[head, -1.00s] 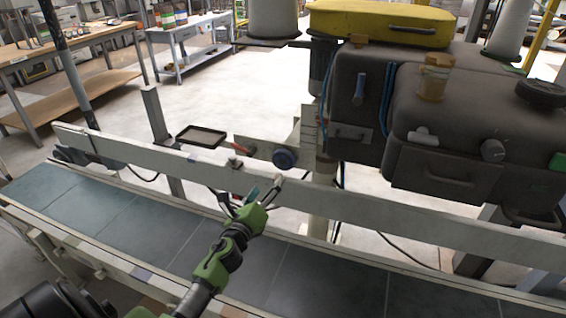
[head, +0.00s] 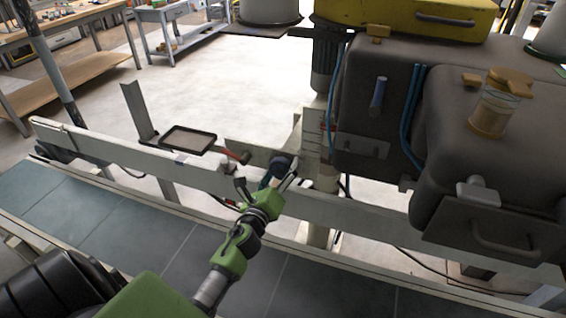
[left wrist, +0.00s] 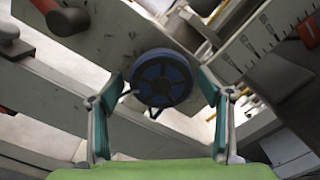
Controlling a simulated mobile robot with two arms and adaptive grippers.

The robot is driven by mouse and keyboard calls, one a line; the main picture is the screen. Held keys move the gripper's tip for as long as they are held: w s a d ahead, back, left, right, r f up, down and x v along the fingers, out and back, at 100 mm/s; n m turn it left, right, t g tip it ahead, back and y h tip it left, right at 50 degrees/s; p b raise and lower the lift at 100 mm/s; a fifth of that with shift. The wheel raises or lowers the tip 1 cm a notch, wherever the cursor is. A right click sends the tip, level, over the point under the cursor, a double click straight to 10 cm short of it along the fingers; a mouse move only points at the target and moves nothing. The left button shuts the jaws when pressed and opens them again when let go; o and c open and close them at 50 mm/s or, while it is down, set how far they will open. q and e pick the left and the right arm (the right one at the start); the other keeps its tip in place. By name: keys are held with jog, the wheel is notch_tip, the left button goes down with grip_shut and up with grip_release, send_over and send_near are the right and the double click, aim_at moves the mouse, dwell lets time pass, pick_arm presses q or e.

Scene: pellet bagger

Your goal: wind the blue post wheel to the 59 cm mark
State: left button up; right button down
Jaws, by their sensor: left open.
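The blue post wheel (left wrist: 163,78) is a round, spoked handwheel on a grey bracket. In the left wrist view it lies between and just beyond the fingertips of my left gripper (left wrist: 158,92), which is open with nothing held. In the head view my left gripper (head: 266,184) is at the wheel (head: 281,163) and partly covers it. I cannot tell whether the fingers touch the wheel. A pale post scale with dark tick marks (left wrist: 262,38) runs at the upper right of the left wrist view; its numbers are not readable. My right gripper is not in view.
A conveyor (head: 158,237) with a pale side rail (head: 110,151) runs under my left arm. A red-tipped lever (head: 243,157) and a black-rimmed tray (head: 188,139) are left of the wheel. The bulky dark machine (head: 440,110) fills the right.

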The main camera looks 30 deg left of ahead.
pick_arm(q)
jog(key=shift+d+r, duration=0.1)
jog(key=shift+r, duration=0.05)
jog(key=shift+c, duration=0.9)
jog(key=c, duration=0.9)
jog(key=shift+c, duration=0.2)
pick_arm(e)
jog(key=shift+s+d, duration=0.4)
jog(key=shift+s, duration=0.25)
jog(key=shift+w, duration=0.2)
